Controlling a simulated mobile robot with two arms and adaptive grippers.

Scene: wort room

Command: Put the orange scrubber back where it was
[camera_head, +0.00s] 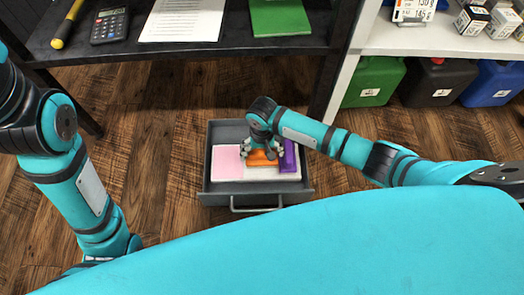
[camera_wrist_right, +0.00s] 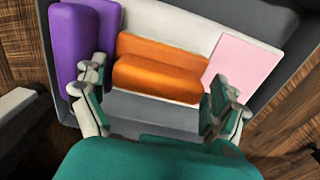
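The orange scrubber (camera_head: 262,158) lies in an open grey drawer (camera_head: 225,188), on a white surface between a pink item (camera_head: 228,162) and a purple item (camera_head: 289,158). My right gripper (camera_head: 262,150) is down in the drawer, just over the scrubber. In the right wrist view the orange scrubber (camera_wrist_right: 158,72) shows between the spread fingers of my right gripper (camera_wrist_right: 160,98). One finger is by the purple item (camera_wrist_right: 82,40), the other by the pink item (camera_wrist_right: 243,65). I see no grip on the scrubber. My left arm is at the left; its gripper is out of view.
A dark desk (camera_head: 200,53) stands behind the drawer, with a calculator (camera_head: 110,25), papers (camera_head: 182,18) and a green folder (camera_head: 279,16). Green, black and blue canisters (camera_head: 440,82) stand under a white shelf at the right. Wooden floor left of the drawer is clear.

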